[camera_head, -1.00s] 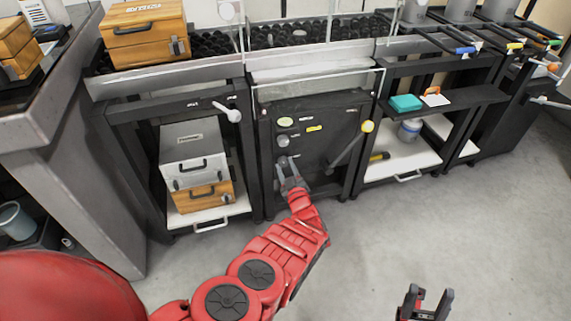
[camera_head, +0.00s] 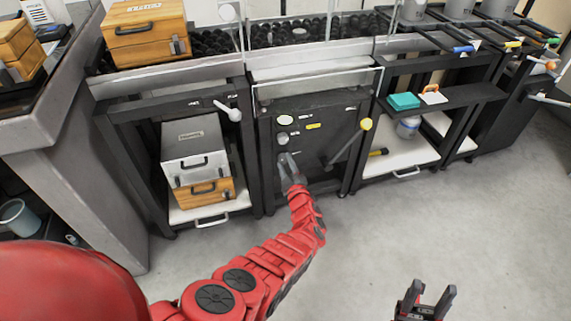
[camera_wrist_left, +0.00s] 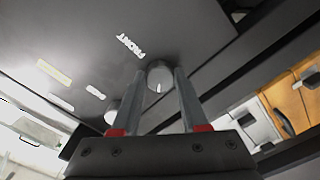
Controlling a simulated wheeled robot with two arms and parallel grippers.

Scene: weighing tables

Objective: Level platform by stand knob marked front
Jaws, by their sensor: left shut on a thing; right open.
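The black stand panel (camera_head: 330,128) bears pale round parts, small labels and a lever (camera_head: 346,144) with a yellow ball end. My left gripper (camera_head: 288,161) is at the panel's lower left in the head view. In the left wrist view its fingers (camera_wrist_left: 160,86) are shut on the FRONT knob, one at each side. A second pale knob (camera_wrist_left: 112,114) shows beyond the left finger. My right gripper (camera_head: 426,298) is open and empty above the floor.
A cart with a grey case (camera_head: 195,147) over a wooden case (camera_head: 204,193) stands left of the panel. A shelf with a teal block (camera_head: 404,101) is at right. Clear glass (camera_head: 318,84) stands above the panel. Grey floor (camera_head: 490,220) is free in front.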

